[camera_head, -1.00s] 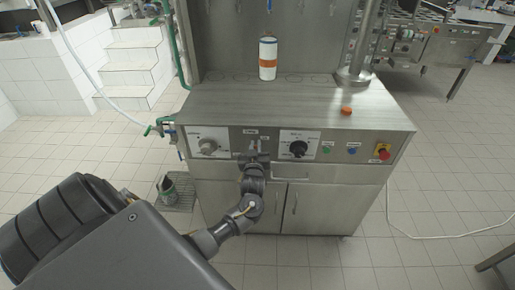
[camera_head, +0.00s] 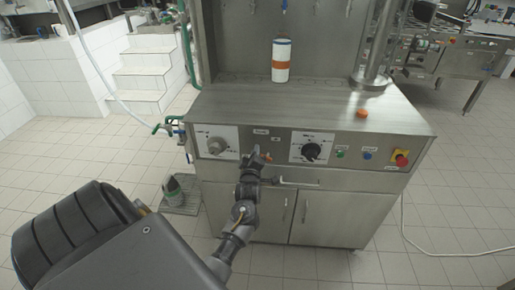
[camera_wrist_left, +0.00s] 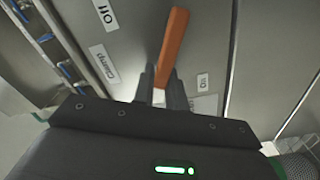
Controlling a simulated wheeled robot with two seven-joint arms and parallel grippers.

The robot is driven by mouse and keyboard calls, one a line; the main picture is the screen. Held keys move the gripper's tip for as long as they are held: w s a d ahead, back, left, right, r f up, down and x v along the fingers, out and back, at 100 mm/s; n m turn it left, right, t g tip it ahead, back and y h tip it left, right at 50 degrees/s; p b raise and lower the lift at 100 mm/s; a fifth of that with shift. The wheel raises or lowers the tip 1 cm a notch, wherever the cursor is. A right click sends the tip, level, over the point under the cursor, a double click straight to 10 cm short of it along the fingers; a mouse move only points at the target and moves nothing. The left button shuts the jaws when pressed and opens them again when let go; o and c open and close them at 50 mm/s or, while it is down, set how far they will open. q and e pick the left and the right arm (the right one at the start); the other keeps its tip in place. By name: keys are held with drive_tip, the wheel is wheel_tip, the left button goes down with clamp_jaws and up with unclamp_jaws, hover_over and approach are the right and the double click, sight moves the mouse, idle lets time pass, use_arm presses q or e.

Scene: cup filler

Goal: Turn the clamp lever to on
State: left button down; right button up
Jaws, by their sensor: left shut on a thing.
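The clamp lever shows as an orange bar in the left wrist view (camera_wrist_left: 173,48), with its near end between the fingers of my left gripper (camera_wrist_left: 163,88). A small orange bit of the lever (camera_head: 268,157) shows beside my left gripper (camera_head: 255,156) at the cabinet's front panel in the head view. My left gripper is shut on the lever. The lever's pivot is hidden. My right gripper is not in view.
A grey knob (camera_head: 217,146) sits left of my gripper and a black dial (camera_head: 312,152) right of it. A red emergency button (camera_head: 401,158) is at the panel's right.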

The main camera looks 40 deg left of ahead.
use_arm(q)
drive_tip(key=n, duration=0.1)
drive_tip(key=f+n+b, duration=0.1)
drive_tip(key=shift+s+a+f+n, duration=0.15)
drive_tip(key=shift+a+f+n, duration=0.05)
drive_tip(key=shift+f+n, duration=0.1)
drive_tip(key=n, duration=0.1)
drive_tip(key=f+n+b, duration=0.1)
drive_tip(key=shift+n, duration=0.4)
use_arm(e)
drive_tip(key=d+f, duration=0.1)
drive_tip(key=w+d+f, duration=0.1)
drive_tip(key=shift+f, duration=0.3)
use_arm(q)
drive_tip(key=shift+b, duration=0.3)
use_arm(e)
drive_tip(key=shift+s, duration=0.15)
use_arm(q)
drive_tip(key=c, duration=1.4)
unclamp_jaws()
drive_tip(key=shift+c, duration=0.2)
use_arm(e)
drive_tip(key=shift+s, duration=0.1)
